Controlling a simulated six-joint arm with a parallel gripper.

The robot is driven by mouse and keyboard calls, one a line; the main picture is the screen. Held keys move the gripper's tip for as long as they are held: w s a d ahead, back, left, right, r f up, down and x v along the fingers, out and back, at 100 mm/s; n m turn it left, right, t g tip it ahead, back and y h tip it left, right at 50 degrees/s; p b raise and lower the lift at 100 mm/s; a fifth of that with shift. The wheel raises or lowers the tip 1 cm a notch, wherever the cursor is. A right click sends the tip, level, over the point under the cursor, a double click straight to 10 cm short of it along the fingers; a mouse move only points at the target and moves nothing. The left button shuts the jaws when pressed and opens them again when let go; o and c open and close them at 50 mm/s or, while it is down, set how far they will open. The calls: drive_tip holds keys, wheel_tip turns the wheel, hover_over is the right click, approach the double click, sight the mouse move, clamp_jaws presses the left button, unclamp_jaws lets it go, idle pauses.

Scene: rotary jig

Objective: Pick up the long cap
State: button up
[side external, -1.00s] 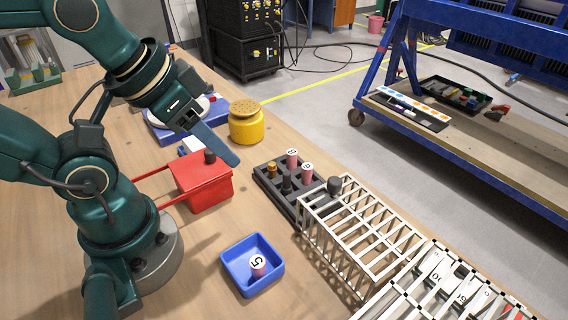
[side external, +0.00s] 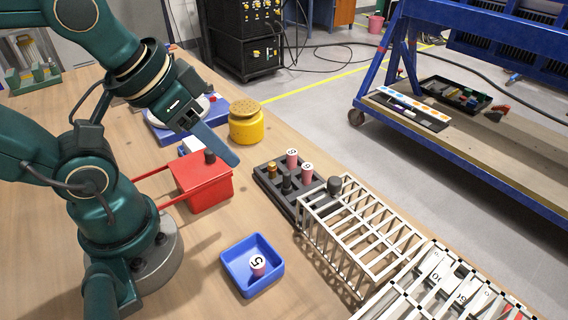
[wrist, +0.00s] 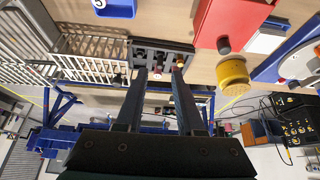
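A black tray (side external: 262,187) on the table holds several small upright pieces. They include an amber one (side external: 272,170), a dark one (side external: 287,184) and two pink ones with number labels (side external: 292,158) (side external: 307,172). I cannot tell which piece is the long cap. My gripper (side external: 236,162) is above the table, to the upper left of the tray in the side view and apart from it. In the wrist view my gripper (wrist: 158,72) has its two fingers spread with nothing between them. The tray (wrist: 187,47) lies beyond the fingertips there, partly hidden.
A red box (side external: 205,185) and a yellow round container (side external: 246,125) stand near my gripper.

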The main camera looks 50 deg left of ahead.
drive_tip(key=m+y, duration=1)
drive_tip(key=m, duration=1.2)
hover_over(287, 176)
drive_tip(key=s+d, duration=0.2)
drive_tip(key=s, duration=0.1)
wheel_tip(287, 176, down, 5)
drive_tip(key=d+f+m, duration=0.1)
drive_tip(key=d+f, duration=0.1)
drive_tip(key=s+d+f+m+t, duration=0.1)
drive_tip(key=shift+d+f+m, duration=0.35)
drive_tip(key=shift+d+m, duration=0.05)
drive_tip(key=x, duration=0.7)
drive_tip(key=shift+w+a, duration=0.1)
drive_tip(key=shift+w, duration=0.05)
clamp_jaws()
